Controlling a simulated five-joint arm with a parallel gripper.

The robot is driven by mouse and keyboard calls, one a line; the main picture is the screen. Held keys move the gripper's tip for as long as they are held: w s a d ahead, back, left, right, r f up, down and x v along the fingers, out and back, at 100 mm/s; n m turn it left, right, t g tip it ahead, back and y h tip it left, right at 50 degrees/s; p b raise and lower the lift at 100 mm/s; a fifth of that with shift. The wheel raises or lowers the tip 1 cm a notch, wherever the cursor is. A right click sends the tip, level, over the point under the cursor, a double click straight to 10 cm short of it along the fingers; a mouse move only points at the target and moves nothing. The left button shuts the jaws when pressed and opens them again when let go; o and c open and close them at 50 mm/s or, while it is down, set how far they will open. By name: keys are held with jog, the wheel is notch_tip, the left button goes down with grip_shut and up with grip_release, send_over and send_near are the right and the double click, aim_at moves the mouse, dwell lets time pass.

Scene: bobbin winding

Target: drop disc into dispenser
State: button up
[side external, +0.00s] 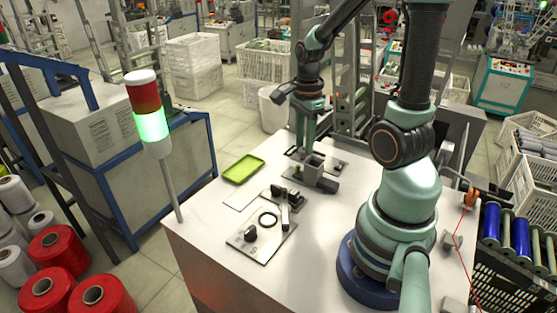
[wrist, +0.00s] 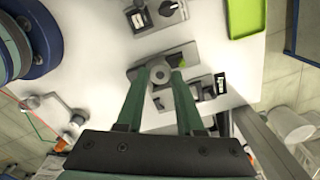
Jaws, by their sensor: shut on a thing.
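My gripper (wrist: 160,75) points down over the table, its two green fingers closed in on a small grey disc (wrist: 158,75) with a darker centre. In the side view my gripper (side external: 301,152) is just above and left of a grey block-shaped holder (side external: 317,166), which I take for the dispenser. In the wrist view the grey dispenser (wrist: 178,55) lies just beyond the fingertips and is partly hidden by them. The disc is too small to make out in the side view. I cannot tell whether it touches the dispenser.
A green tray (side external: 243,169) lies left of the dispenser. A signal tower (side external: 150,110) lit green stands at the table's left edge. The table's front middle is clear.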

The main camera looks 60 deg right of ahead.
jog(key=shift+s+d+f, duration=0.45)
jog(key=shift+d+f, duration=0.3)
jog(key=shift+d, duration=0.05)
jog(key=shift+s+d+f, duration=0.4)
jog(key=shift+d+f, duration=0.3)
jog(key=shift+d, duration=0.1)
jog(key=shift+f, duration=0.55)
dwell(1.2)
jog(key=o, duration=1.1)
jog(key=shift+c, duration=0.2)
notch_tip(320, 180, up, 7)
